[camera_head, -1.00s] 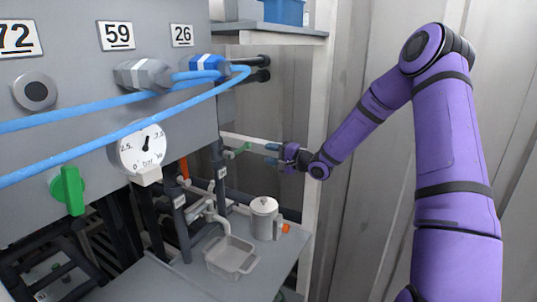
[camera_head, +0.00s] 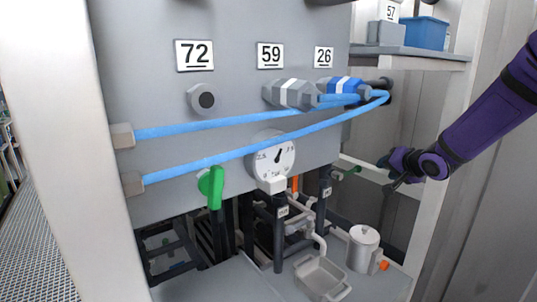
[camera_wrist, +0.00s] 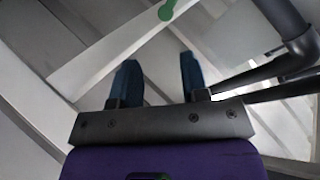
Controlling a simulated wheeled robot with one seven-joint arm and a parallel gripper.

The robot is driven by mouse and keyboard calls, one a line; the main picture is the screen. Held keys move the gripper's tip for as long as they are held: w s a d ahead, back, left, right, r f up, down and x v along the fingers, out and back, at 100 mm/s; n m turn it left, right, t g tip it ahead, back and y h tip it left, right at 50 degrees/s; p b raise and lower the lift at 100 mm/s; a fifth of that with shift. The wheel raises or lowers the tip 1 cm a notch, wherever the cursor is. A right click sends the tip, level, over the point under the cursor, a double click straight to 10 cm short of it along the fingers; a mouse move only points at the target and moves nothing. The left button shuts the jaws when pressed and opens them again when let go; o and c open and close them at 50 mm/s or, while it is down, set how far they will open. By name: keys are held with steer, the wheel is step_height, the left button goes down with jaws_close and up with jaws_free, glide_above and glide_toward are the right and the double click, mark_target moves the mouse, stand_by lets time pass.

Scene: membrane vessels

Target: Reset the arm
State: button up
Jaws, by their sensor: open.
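My purple arm reaches in from the right edge of the head view. My gripper (camera_head: 388,178) hangs at the right side of the grey panel, above the bench with the jug. In the wrist view my gripper (camera_wrist: 160,64) has its two dark blue fingers apart, with nothing between them. A pale bar runs behind the fingers, and a green handle (camera_wrist: 168,10) sits on it at the top.
The grey panel (camera_head: 230,120) carries blue hoses (camera_head: 240,152), a gauge (camera_head: 272,160) and a green valve lever (camera_head: 215,187). A lidded jug (camera_head: 363,245) and a tray (camera_head: 318,278) stand on the bench below. A white upright (camera_head: 432,190) is close to my arm. Dark pipes (camera_wrist: 290,55) lie right of my fingers.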

steer(key=s+r+n+g+h, duration=0.1)
steer(key=s+r+h, duration=0.3)
steer(key=s, duration=0.5)
steer(key=s+r+n+g+h, duration=0.1)
steer(key=s+r+n+g, duration=0.1)
steer(key=s+r, duration=0.5)
steer(key=s+a+n+g+y, duration=0.1)
steer(key=s+a, duration=0.1)
steer(key=s, duration=0.9)
steer(key=s+a+n+g+y, duration=0.1)
steer(key=s+a+n+g, duration=0.1)
steer(key=s, duration=1)
steer(key=shift+s+a+f+g, duration=0.2)
steer(key=shift+a+g, duration=0.1)
